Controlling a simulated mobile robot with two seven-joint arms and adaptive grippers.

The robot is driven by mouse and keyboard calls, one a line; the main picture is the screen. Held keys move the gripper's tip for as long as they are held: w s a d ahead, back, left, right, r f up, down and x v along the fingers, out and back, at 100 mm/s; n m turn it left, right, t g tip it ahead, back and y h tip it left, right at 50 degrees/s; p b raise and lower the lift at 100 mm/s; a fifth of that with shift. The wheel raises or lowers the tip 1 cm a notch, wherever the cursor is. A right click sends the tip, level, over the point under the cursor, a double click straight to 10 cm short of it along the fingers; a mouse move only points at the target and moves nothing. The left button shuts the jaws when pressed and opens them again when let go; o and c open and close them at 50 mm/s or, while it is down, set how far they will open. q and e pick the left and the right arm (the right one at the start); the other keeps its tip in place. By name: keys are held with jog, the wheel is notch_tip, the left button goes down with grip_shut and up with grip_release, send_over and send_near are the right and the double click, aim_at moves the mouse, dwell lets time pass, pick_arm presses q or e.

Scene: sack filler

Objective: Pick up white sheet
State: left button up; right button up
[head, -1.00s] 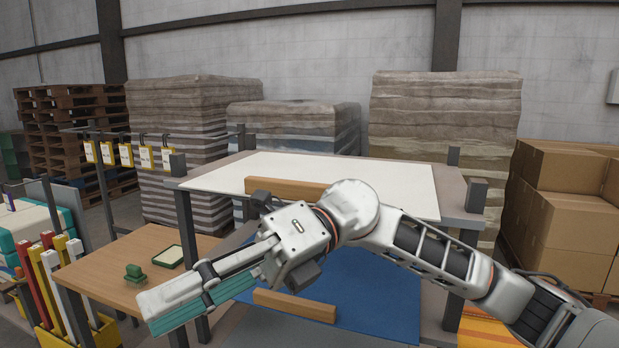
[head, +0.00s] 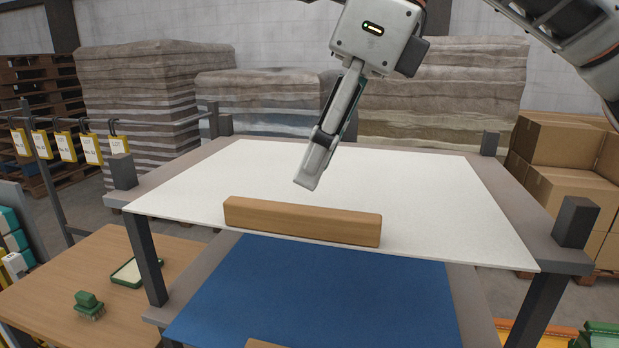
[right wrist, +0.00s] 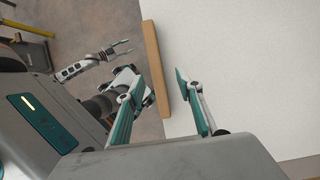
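The white sheet (head: 425,190) lies flat on the upper shelf of a grey rack in the head view. It also fills the right side of the right wrist view (right wrist: 245,60). A wooden bar (head: 300,221) lies on its front edge. My right gripper (head: 306,182) points down above the sheet, just behind the bar, apart from it as far as I can tell. In the right wrist view its two fingers (right wrist: 161,83) are spread and empty. My left gripper (right wrist: 128,49) shows small there, with its fingers apart; it is outside the head view.
A blue sheet (head: 320,290) lies on the lower shelf. Dark posts (head: 575,222) rise at the rack's corners. A wooden table (head: 60,285) with a green brush (head: 89,304) stands at the left. Cardboard boxes (head: 570,190) stand at the right, and stacked sacks (head: 140,110) behind.

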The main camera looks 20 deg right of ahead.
aim_at(299, 208)
jog(key=shift+w+f, duration=0.15)
jog(key=shift+f, duration=0.15)
jog(key=shift+s+a+f, duration=0.1)
jog(key=shift+a+f, duration=0.15)
jog(key=shift+f, duration=0.35)
jog(key=shift+s+a+f, duration=0.1)
jog(key=shift+a+f, duration=0.1)
jog(key=shift+f, duration=0.35)
jog(key=shift+x, duration=2.25)
jog(key=shift+s, duration=0.15)
grip_shut()
